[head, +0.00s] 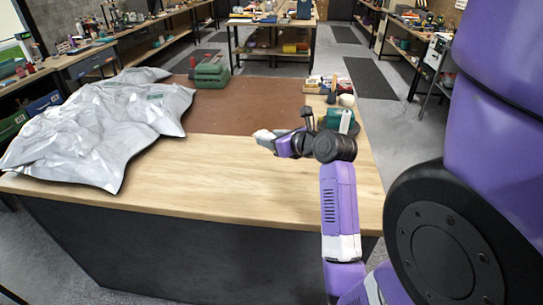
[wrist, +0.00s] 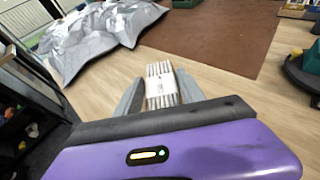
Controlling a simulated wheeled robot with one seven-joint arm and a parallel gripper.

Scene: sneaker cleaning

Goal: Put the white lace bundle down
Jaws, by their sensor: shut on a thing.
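The white lace bundle (wrist: 161,86) is a flat bunch of white strands with a pale band around it. My gripper (wrist: 160,95) is shut on it, with a grey finger on each side, in the wrist view. In the head view my gripper (head: 265,137) is over the wooden table (head: 230,185), near the front edge of the brown mat (head: 245,110). The bundle is small there and partly hidden by the fingers. I cannot tell whether it touches the table.
A crumpled grey-white sheet (head: 105,125) covers the table's left side. A green case (head: 210,74) stands at the mat's back left. A green container (head: 340,122) and small items stand right of the mat, close to my arm. The table's front middle is clear.

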